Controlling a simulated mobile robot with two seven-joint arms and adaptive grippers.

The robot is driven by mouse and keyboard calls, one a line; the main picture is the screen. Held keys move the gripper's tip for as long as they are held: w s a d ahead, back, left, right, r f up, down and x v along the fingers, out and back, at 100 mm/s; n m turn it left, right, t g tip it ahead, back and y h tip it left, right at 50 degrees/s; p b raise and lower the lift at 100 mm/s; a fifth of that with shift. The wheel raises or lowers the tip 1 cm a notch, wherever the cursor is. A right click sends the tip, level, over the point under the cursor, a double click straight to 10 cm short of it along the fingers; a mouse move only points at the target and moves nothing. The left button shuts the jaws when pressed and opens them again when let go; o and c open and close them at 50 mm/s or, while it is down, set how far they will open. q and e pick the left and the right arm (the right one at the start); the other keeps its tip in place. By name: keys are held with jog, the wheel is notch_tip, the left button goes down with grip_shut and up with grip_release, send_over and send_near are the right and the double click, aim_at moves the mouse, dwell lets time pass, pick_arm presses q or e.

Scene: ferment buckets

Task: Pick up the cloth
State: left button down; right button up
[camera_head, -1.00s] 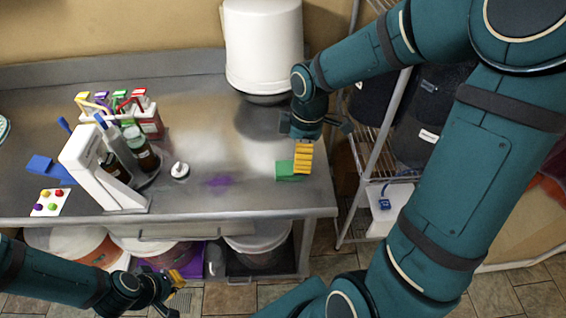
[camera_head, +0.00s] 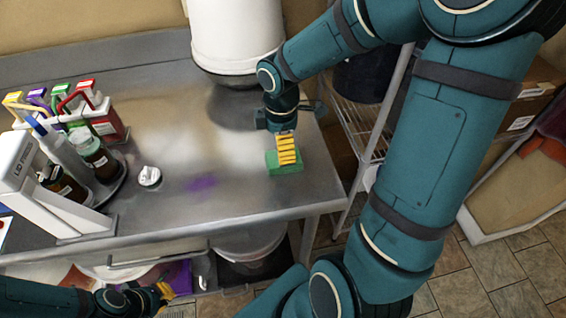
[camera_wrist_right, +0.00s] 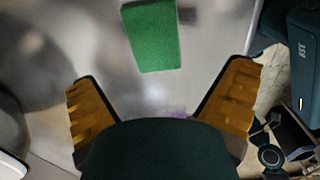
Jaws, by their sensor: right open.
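A green rectangular cloth (camera_head: 290,169) lies flat near the right end of the steel table. It shows plainly in the right wrist view (camera_wrist_right: 152,38), beyond the fingertips. My right gripper (camera_head: 287,148) is at the cloth in the head view, its yellow finger hiding part of it. The right wrist view shows this gripper (camera_wrist_right: 163,78) open and empty, its two fingers wide apart. My left gripper (camera_head: 163,292) is low at the bottom left, in front of the table and far from the cloth. Its jaw opening is unclear.
On the steel table (camera_head: 225,185) are a purple stain (camera_head: 201,183), a small white-topped item (camera_head: 149,176) and bottles (camera_head: 95,155) beside a white device (camera_head: 45,195). A large white container (camera_head: 235,38) is behind the cloth. A wire rack (camera_head: 362,125) stands to the right.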

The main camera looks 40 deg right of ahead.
notch_tip(320, 180, down, 2)
jog(key=shift+f, duration=0.1)
jog(key=f, duration=0.1)
jog(key=f+b, duration=0.1)
jog(key=f, duration=0.1)
jog(key=d+f+b, duration=0.1)
jog(key=f, duration=0.1)
jog(key=shift+w+f, duration=0.1)
jog(key=c, duration=1)
